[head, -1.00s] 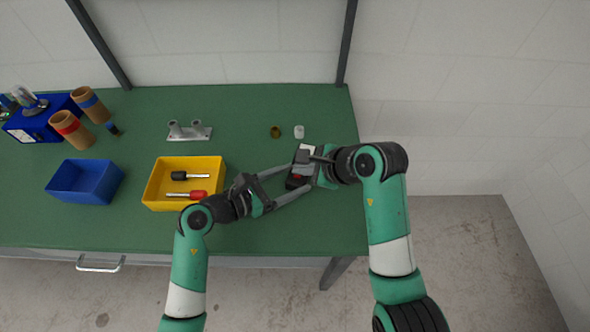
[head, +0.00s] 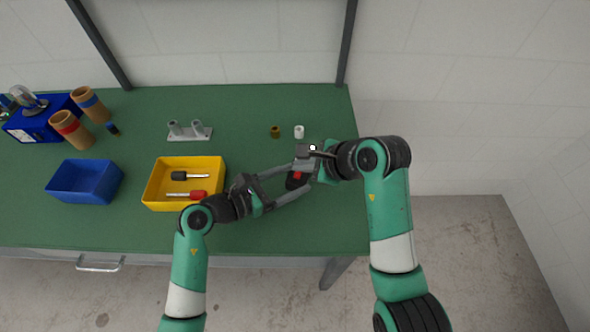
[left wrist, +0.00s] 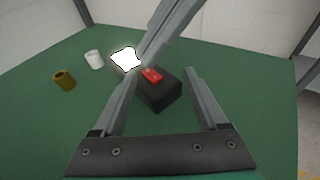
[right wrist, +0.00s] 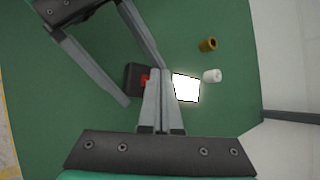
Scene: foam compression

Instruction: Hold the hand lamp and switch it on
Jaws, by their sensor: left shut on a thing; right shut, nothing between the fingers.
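The hand lamp has a black body (left wrist: 160,92), a red switch (left wrist: 151,75) and a white light panel (left wrist: 126,60). The panel looks bright and glowing in both wrist views, also in the right wrist view (right wrist: 186,87). In the head view the black body (head: 292,184) shows, but my right gripper mostly covers the panel. My left gripper (left wrist: 160,76) is shut on the lamp's body, one finger on each side. My right gripper (right wrist: 157,72) is shut and empty, its tips at the red switch; I cannot tell whether they touch it.
A brown ring (head: 275,131) and a white cylinder (head: 299,131) stand behind the lamp. A yellow bin (head: 150,190) with screwdrivers, a blue bin (head: 85,182) and a grey two-post fixture (head: 190,132) are to the left. The green table (head: 245,110) is clear around the fixture.

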